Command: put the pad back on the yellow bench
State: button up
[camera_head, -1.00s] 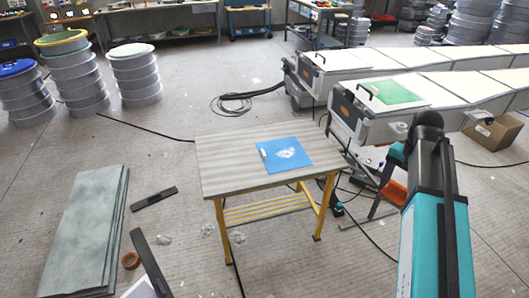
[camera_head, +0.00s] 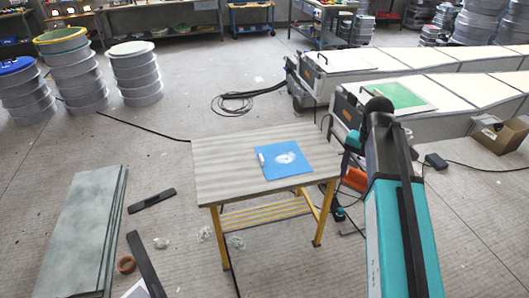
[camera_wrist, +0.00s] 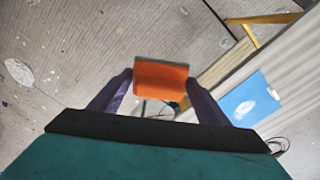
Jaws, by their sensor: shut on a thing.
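The orange pad (camera_wrist: 161,78) is between the two dark fingers of my gripper (camera_wrist: 161,90), which is shut on it. In the head view the orange pad (camera_head: 354,179) shows just right of the bench's right edge, partly hidden by my arm. The yellow bench (camera_head: 222,165) has a grey ribbed top and yellow legs. In the wrist view its top (camera_wrist: 290,65) lies to the right, apart from the pad. A blue sheet (camera_head: 300,170) with a white smear lies on the bench top, with a small white item (camera_head: 261,157) at its left edge.
Long white moulds with a green panel (camera_head: 397,95) stand behind the bench on the right. Cables run over the floor around the bench. Grey sheets (camera_head: 88,225) and dark bars lie on the floor at left. The left part of the bench top is bare.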

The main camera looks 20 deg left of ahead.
aim_at(325, 154)
jog(key=u, duration=0.45)
jog(key=i, duration=0.4)
jog(key=u, duration=0.85)
jog(key=i, duration=1.05)
jog(key=u, duration=0.3)
